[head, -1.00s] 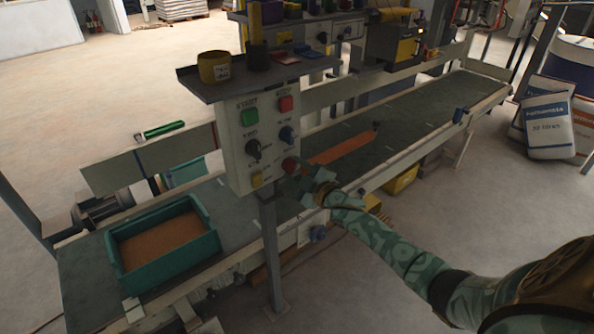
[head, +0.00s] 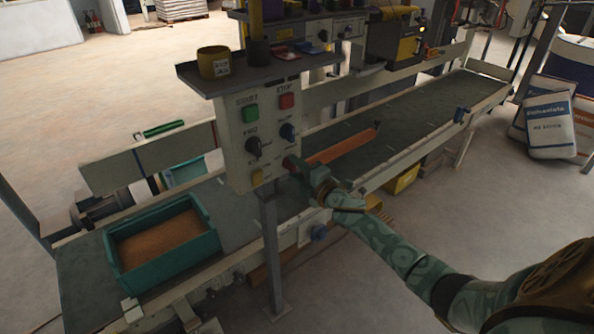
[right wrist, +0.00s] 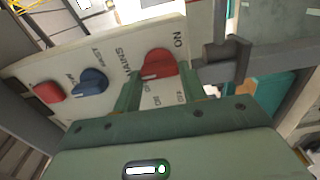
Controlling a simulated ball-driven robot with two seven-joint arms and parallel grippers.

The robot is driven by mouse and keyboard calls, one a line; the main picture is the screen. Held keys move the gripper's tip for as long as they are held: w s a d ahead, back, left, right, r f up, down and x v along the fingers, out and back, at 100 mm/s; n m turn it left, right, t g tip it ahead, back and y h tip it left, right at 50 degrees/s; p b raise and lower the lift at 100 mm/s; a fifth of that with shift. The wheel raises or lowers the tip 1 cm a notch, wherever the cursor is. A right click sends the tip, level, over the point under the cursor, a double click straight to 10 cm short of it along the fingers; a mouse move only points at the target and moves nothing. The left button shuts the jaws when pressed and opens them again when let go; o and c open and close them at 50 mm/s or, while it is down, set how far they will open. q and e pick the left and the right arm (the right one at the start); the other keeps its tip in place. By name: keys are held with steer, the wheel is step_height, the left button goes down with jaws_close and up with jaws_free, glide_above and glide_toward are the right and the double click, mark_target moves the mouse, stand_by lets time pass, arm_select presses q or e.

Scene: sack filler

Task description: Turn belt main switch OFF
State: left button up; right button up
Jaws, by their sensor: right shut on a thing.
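The control panel (head: 262,130) stands on a post in front of the conveyor belt (head: 350,150). Its red mains switch (right wrist: 158,62) is a rotary knob at the panel's lower right, with "MAINS" and "ON" lettering beside it in the right wrist view. My right gripper (right wrist: 159,76) is at the panel face, with one green finger on each side of the red knob, shut on it. In the head view the gripper (head: 297,168) partly hides the red knob (head: 288,162). My left gripper is not in view.
A shelf (head: 205,81) with cups juts out above. A teal crate (head: 165,272) sits on the belt's near end.

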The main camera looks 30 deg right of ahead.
steer(key=shift+f, duration=0.15)
stand_by(0.3)
steer(key=o, duration=1)
steer(key=shift+s, duration=0.15)
steer(key=s+p, duration=0.1)
steer(key=s, duration=0.9)
steer(key=s+d+p, duration=0.1)
steer(key=s, duration=0.5)
steer(key=shift+d+p, duration=0.1)
steer(key=shift+p, duration=0.25)
